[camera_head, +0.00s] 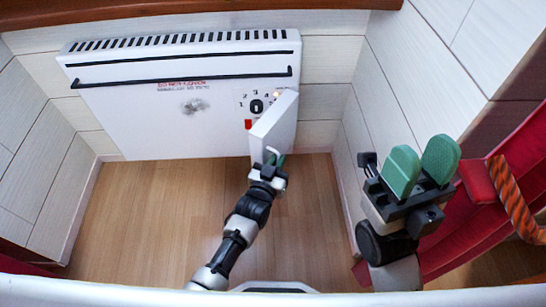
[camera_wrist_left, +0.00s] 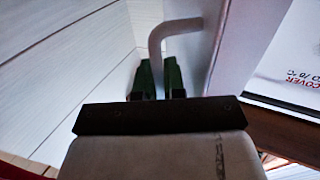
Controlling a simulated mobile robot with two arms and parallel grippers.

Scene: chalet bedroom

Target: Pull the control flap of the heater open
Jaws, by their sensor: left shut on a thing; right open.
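The white heater (camera_head: 130,110) is on the far wall, with vent slots along its top and a dark rail across its front. Its control flap (camera_head: 277,122) stands out from the right end of the front, swung open, and the numbered dial (camera_head: 257,106) shows beside it. My left gripper (camera_head: 271,166) is at the flap's lower end. In the left wrist view, the green fingers of my left gripper (camera_wrist_left: 160,78) are shut on the flap's pale bent handle (camera_wrist_left: 172,32). My right gripper (camera_head: 421,165), with green pads apart, is open and empty at the right, away from the heater.
White panelled walls (camera_head: 30,150) close in the niche on the left and right. The wooden floor (camera_head: 150,200) in front of the heater is clear. Something red with an orange striped rope (camera_head: 515,200) is at the far right, close beside my right gripper.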

